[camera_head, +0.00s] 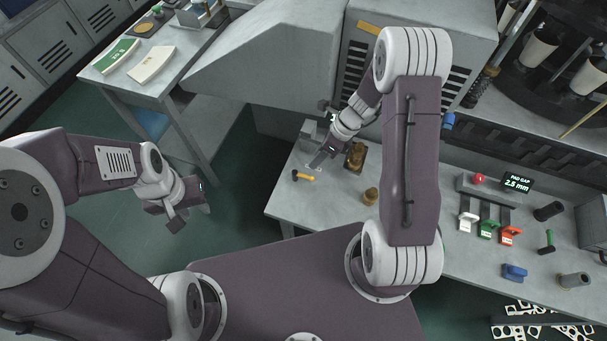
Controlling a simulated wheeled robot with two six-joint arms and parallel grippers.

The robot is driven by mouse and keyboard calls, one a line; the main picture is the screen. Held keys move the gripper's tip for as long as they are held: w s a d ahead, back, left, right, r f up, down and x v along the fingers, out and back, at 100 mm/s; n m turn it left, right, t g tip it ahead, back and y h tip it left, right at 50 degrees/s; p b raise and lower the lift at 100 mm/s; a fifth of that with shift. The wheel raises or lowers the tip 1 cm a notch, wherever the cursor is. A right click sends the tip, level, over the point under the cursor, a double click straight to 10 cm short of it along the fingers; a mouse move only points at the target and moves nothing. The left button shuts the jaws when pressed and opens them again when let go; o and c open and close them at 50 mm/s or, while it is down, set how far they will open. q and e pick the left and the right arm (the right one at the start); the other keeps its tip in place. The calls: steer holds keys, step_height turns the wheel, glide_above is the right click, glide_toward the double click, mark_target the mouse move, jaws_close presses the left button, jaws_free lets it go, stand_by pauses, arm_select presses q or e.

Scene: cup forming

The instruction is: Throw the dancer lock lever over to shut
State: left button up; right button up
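I cannot pick out the dancer lock lever for certain. A small tool with a yellow handle and a dark head (304,175) lies on the grey table (290,202), just left of my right gripper. My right gripper (318,161) is low over the table's back left part, beside a small grey block (309,130) and a brass-coloured piece on a dark base (355,157). Its fingertips are too small to read. My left gripper (192,217) hangs over the floor left of the table, its fingers apart with nothing between them.
A second brass-coloured piece (371,196) stands nearer the front. White (467,221), green (488,229) and red (509,236) handled parts sit at the right, below a "PAD GAP 2.5 mm" display (516,183) and a red button (479,178). A grey machine housing (270,65) rises behind.

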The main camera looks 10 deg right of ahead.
steer(key=b+x, duration=0.1)
steer(key=x, duration=0.7)
steer(key=shift+a+f+b, duration=0.1)
steer(key=shift+b, duration=0.3)
steer(key=shift+a+f, duration=0.25)
steer(key=shift+f, duration=0.05)
jaws_close()
